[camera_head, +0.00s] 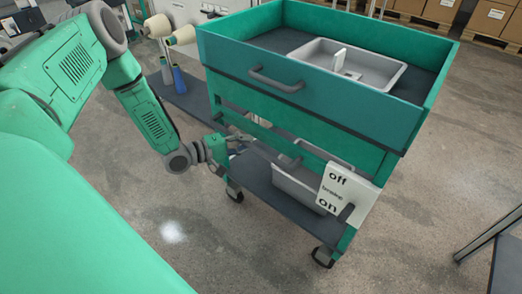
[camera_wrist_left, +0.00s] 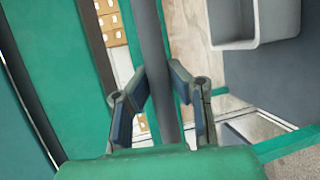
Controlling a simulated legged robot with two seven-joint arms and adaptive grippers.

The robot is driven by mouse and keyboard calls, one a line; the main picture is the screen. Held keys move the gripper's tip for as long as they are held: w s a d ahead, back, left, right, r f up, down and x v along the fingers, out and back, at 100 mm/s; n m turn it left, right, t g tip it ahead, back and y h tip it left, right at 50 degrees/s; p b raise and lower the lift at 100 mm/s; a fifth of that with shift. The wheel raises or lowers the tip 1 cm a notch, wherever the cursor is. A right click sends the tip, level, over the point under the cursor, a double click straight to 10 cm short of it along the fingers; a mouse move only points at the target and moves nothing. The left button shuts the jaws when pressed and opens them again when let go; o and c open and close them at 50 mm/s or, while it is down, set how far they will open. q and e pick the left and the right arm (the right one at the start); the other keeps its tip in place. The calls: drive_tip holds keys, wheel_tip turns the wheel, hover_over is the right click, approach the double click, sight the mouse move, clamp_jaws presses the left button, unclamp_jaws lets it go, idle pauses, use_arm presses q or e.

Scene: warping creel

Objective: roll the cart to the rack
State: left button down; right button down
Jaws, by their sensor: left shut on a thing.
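The green cart (camera_head: 290,105) stands in the middle of the head view, with a deep top tray, a lower shelf and casters. A grey handle (camera_head: 276,80) sits on its front panel. A white brake plate (camera_head: 347,188) marked off and on hangs at its lower right, with a dark lever (camera_head: 346,213) beside "on". My left gripper (camera_head: 232,143) is low at the cart's near left side. In the left wrist view, its fingers (camera_wrist_left: 161,103) are shut around a grey bar (camera_wrist_left: 155,55). The fingertips are partly hidden in the head view. My right gripper is not in view.
A rack with cream cones (camera_head: 182,36) and blue spools (camera_head: 179,79) stands behind the cart at left. A grey bin (camera_head: 391,75) lies in the top tray. Boxes on pallets (camera_head: 490,20) line the back right. A dark-topped table (camera_head: 507,265) edges in at lower right. Floor right of the cart is clear.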

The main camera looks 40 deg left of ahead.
sight(218, 128)
use_arm(q)
drive_tip(key=a, duration=0.6)
drive_tip(key=shift+a+f, duration=0.15)
drive_tip(key=a, duration=0.5)
drive_tip(key=shift+s+f, duration=0.15)
drive_tip(key=shift+f, duration=0.15)
drive_tip(key=shift+d+r, duration=0.15)
drive_tip(key=shift+r, duration=0.05)
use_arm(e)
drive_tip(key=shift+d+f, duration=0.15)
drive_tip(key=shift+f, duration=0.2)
use_arm(q)
drive_tip(key=c, duration=1.5)
unclamp_jaws()
drive_tip(key=shift+a+f, duration=0.1)
drive_tip(key=shift+a, duration=0.1)
drive_tip(key=shift+o, duration=0.3)
drive_tip(key=shift+a, duration=0.1)
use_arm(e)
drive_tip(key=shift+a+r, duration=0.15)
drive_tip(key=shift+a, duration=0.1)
